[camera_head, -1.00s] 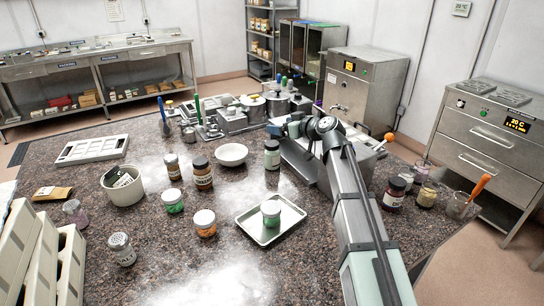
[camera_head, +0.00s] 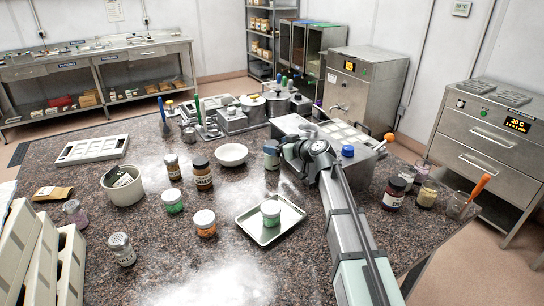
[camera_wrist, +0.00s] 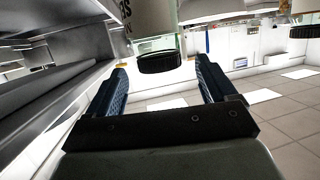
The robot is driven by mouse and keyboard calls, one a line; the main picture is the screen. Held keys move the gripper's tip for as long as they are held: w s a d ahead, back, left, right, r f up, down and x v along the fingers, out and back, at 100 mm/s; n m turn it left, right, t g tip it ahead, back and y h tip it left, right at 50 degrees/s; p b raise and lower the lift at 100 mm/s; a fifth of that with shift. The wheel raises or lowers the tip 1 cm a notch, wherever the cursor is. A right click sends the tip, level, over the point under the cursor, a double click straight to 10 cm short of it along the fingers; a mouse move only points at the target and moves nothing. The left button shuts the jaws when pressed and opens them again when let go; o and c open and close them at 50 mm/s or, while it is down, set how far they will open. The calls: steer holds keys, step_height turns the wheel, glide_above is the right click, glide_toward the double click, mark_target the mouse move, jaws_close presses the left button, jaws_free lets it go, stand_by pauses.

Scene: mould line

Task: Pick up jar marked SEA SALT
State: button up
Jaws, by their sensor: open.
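No label reading SEA SALT can be made out, so I cannot tell which jar bears it. A dark-lidded jar with a pale label and greenish contents (camera_head: 272,161) stands left of my forearm. My gripper (camera_head: 279,151) is beside it and partly covers its top. In the wrist view, my gripper (camera_wrist: 161,72) has its two blue fingers apart with nothing held. A black-lidded jar (camera_wrist: 160,62), seen upside down, shows in the gap ahead of the fingertips. Only a few letters of its label show; contact is not visible.
Two brown jars (camera_head: 203,176) and a white bowl (camera_head: 231,154) stand to the left. A metal tray (camera_head: 290,231) with a green jar (camera_head: 271,212) lies in front. Several jars, including a dark red one (camera_head: 395,192), stand right of my arm. A steel unit (camera_head: 345,135) is behind.

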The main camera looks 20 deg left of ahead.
mark_target(273, 144)
steer(key=x, duration=0.5)
steer(key=shift+w+a+f, duration=0.15)
steer(key=shift+w+a, duration=0.05)
steer(key=shift+a, duration=0.05)
steer(key=c, duration=1.2)
steer(key=shift+c, duration=0.2)
